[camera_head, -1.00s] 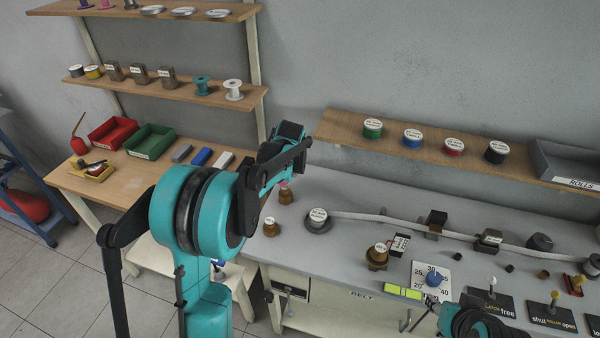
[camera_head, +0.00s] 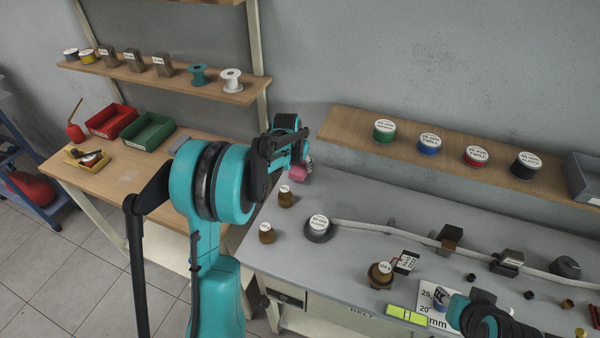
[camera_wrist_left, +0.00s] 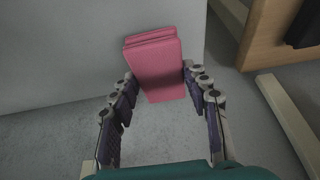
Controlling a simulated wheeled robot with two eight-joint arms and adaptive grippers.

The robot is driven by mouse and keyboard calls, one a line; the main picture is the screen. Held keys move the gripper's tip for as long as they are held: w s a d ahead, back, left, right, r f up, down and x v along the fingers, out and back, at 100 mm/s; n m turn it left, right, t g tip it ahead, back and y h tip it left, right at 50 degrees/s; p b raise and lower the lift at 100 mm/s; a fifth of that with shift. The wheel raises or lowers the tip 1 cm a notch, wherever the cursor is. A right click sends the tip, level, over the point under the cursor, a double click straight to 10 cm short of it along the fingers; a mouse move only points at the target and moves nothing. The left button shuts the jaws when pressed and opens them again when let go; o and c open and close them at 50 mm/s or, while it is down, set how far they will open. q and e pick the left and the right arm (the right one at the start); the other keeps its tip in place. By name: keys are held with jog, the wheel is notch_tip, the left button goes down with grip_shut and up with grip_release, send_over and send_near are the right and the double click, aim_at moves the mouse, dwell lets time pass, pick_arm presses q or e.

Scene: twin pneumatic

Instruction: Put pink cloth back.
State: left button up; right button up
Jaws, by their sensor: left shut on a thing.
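The pink cloth (camera_head: 299,173) is a folded block, partly hidden by my left gripper in the head view. It also shows clearly in the left wrist view (camera_wrist_left: 157,68), upright between the two fingers. My left gripper (camera_head: 302,158) is shut on it, with one finger at each side in the wrist view (camera_wrist_left: 159,84). The cloth is held above the back left part of the grey bench (camera_head: 345,200). Part of my right arm shows at the bottom right of the head view; its fingers cannot be made out.
Two brown bottles (camera_head: 285,197) (camera_head: 266,233) stand on the bench near the cloth. A wall shelf (camera_head: 350,130) with several labelled rolls is behind. A wooden table (camera_head: 110,180) with a red tray (camera_head: 110,121) and a green tray (camera_head: 148,131) is at the left.

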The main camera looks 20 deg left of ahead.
aim_at(299, 168)
pick_arm(q)
notch_tip(299, 168, down, 3)
jog(key=shift+b, duration=0.45)
jog(key=shift+c, duration=0.4)
jog(key=shift+s, duration=0.1)
jog(key=o, duration=1.1)
jog(key=shift+r, duration=0.1)
